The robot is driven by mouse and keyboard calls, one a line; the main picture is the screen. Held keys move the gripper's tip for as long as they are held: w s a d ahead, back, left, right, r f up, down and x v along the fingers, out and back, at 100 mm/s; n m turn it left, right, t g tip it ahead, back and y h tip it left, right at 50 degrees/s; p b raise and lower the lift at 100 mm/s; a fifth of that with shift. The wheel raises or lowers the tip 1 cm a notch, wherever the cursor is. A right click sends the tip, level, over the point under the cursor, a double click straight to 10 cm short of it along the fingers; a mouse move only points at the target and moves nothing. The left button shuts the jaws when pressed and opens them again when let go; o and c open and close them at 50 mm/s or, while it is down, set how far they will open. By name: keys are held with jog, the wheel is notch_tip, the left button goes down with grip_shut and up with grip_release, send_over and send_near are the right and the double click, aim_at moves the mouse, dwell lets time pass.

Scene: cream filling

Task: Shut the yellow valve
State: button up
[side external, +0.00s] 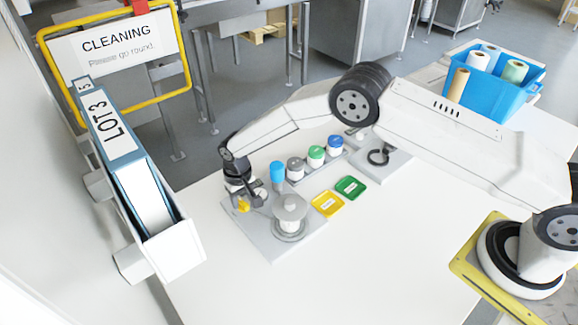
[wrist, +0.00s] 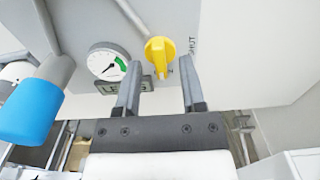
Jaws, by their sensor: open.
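The yellow valve (wrist: 159,52) has a lever-like handle. In the wrist view it stands on a pale grey panel, with its narrow end pointing down the picture toward my gripper. The word SHUT (wrist: 192,45) is printed to its right. My gripper (wrist: 160,64) is open. Its two fingers lie on either side of the handle, with visible gaps in the picture; contact is not evident. In the side view the yellow valve (side external: 243,206) shows small at the left of the grey base plate, just below my gripper (side external: 245,192).
A dial gauge (wrist: 109,62) and a partly hidden dark label (wrist: 112,88) sit left of the valve. A blue-capped part (wrist: 30,110) stands further left. In the side view, a grey round vessel (side external: 290,212) stands right of the valve, and a binder rack (side external: 178,250) stands left.

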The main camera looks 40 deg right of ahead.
jog(key=shift+f, duration=0.4)
grip_shut()
